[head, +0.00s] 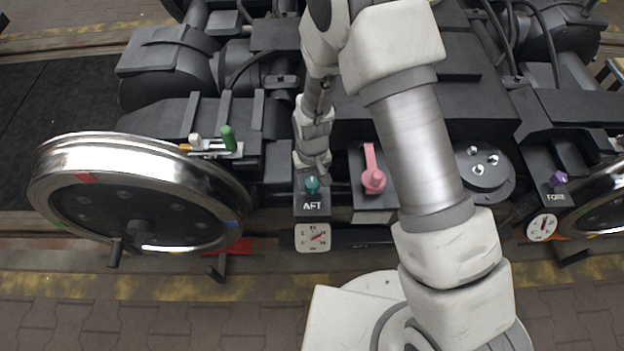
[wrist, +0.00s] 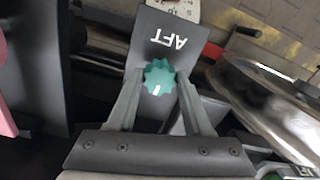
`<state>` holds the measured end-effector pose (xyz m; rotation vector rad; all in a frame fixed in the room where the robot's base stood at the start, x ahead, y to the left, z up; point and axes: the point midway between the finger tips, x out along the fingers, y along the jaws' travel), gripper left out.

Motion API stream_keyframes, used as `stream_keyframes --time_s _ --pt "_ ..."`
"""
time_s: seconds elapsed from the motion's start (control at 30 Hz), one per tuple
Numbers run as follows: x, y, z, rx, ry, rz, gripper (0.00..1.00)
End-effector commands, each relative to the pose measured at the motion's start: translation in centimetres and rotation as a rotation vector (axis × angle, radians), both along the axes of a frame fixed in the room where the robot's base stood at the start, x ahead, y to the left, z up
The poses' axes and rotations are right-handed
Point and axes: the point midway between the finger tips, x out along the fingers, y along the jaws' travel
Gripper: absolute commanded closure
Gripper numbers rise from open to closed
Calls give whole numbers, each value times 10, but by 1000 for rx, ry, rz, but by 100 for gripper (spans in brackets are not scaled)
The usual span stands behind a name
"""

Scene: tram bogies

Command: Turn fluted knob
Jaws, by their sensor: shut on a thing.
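The teal fluted knob (head: 312,185) stands on the dark panel marked AFT, above a white dial gauge (head: 312,237) with a red needle. In the wrist view the knob (wrist: 158,77) shows its scalloped rim and a short white mark near its lower edge. My gripper (wrist: 157,88) has one finger on each side of the knob and is shut on it. In the head view my gripper (head: 312,172) comes down onto the knob from behind, and its fingertips are hard to make out.
A pink lever (head: 373,178) stands just right of the AFT panel. A shiny wheel (head: 140,190) with a crank is at left. A green handle (head: 229,138) stands behind the wheel. A purple knob (head: 558,178) marked FORE and another gauge (head: 541,227) are at right.

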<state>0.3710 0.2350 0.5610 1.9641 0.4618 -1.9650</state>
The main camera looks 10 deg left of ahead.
Motion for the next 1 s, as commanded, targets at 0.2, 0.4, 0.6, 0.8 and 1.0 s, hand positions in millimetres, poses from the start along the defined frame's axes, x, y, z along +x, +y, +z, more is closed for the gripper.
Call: stream_keyframes --time_s 0.2,0.4,0.6,0.8,1.0 --pt "0 0 0 0 -1 -1 100" --pt "0 0 0 0 -1 0 35" --pt "0 0 0 0 -1 0 19" --pt "0 0 2 0 -1 0 19" --pt "1 1 28 2 -4 1 19"
